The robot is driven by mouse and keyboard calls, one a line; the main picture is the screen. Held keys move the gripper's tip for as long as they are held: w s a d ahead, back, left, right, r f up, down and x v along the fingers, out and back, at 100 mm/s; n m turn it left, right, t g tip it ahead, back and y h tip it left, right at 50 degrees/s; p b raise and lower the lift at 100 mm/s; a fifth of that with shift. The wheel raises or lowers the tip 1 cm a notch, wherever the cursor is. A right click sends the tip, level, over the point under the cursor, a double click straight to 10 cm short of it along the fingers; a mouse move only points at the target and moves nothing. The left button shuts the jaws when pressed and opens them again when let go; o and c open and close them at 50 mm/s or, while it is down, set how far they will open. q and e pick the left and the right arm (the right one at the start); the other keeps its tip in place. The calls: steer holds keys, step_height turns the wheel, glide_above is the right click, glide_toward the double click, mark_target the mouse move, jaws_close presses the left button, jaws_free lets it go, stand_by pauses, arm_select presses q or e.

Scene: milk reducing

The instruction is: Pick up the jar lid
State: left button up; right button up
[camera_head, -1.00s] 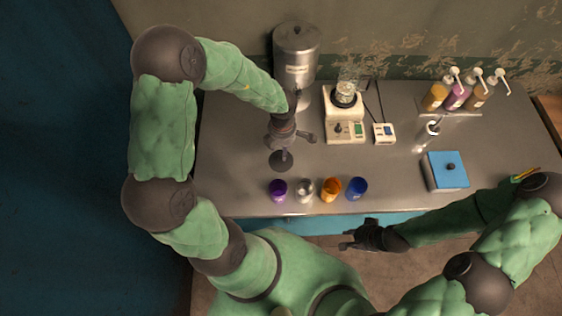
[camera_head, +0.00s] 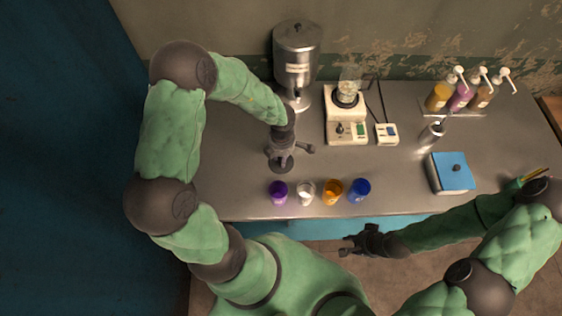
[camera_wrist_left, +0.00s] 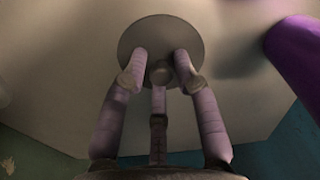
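The jar lid is a dark round disc (camera_head: 279,169) lying on the table, in front of the silver dispenser. My right gripper (camera_head: 346,246) is off the table's front edge, fingers apart and empty.
Purple (camera_head: 278,192), white (camera_head: 306,193), orange (camera_head: 332,191) and blue (camera_head: 359,190) cups line the front edge.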

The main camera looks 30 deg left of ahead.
arm_select(q)
jaws_close()
